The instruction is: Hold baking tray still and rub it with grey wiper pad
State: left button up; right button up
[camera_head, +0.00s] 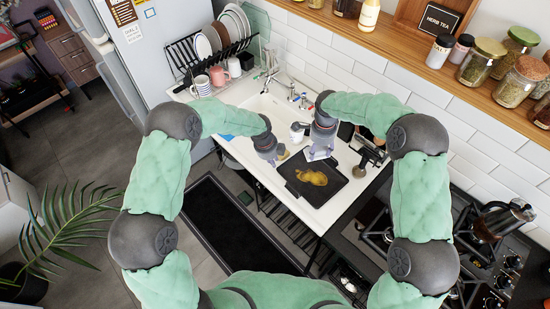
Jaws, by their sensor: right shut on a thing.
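The baking tray (318,198) is a dark, flat rectangle on the white counter beside the sink. A yellow-brown smear (312,177) covers its middle. My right gripper (320,151) is above the tray's far edge, shut on the pale grey wiper pad (315,157). The pad is on the far side of the smear; I cannot tell whether it touches the tray. My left gripper (275,160) points down at the tray's left far corner. Its fingertips are too small to show whether they are open or grip the rim.
The sink (262,106) and a dish rack (205,60) with plates and mugs are at the back left. A gas hob (375,225) with a moka pot (498,222) is at the right. Jars stand on the wooden shelf (400,45) above.

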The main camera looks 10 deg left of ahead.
aim_at(279, 174)
pick_arm(q)
jog(key=f, duration=0.3)
jog(key=w+d+f, duration=0.1)
jog(key=f, duration=0.3)
jog(key=w+f, duration=0.1)
jog(key=f, duration=0.3)
jog(key=shift+d+f, duration=0.2)
jog(key=shift+d, duration=0.2)
grip_shut()
